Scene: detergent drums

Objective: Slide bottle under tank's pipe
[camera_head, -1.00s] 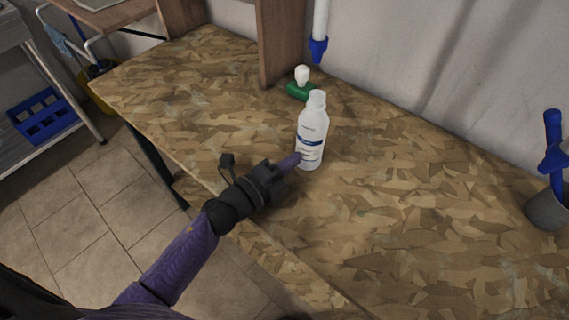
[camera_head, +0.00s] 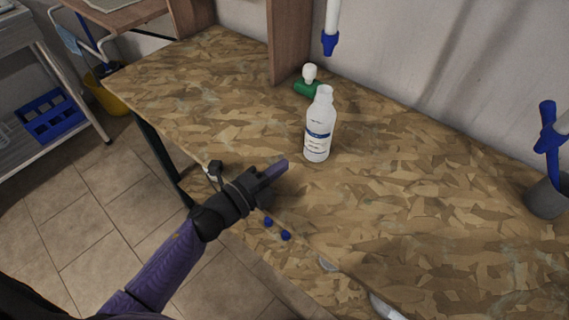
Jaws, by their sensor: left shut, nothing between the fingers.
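A white open-necked bottle with a blue-banded label (camera_head: 318,140) stands upright on the wood-chip bench. A white pipe with a blue nozzle (camera_head: 330,42) hangs down at the back, above the bottle in the picture; I cannot tell the exact depth between them. The tank itself is out of view. My left gripper (camera_head: 283,166) is shut and empty, just above the bench at the bottle's lower left, with a small gap to the bottle. My right gripper is not in view.
A green part with a white top (camera_head: 307,82) sits behind the bottle, near a wooden upright (camera_head: 290,45). A grey cup with a blue-handled tool (camera_head: 548,195) stands at the far right. Small blue pieces (camera_head: 277,229) show along the front edge. The bench right of the bottle is clear.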

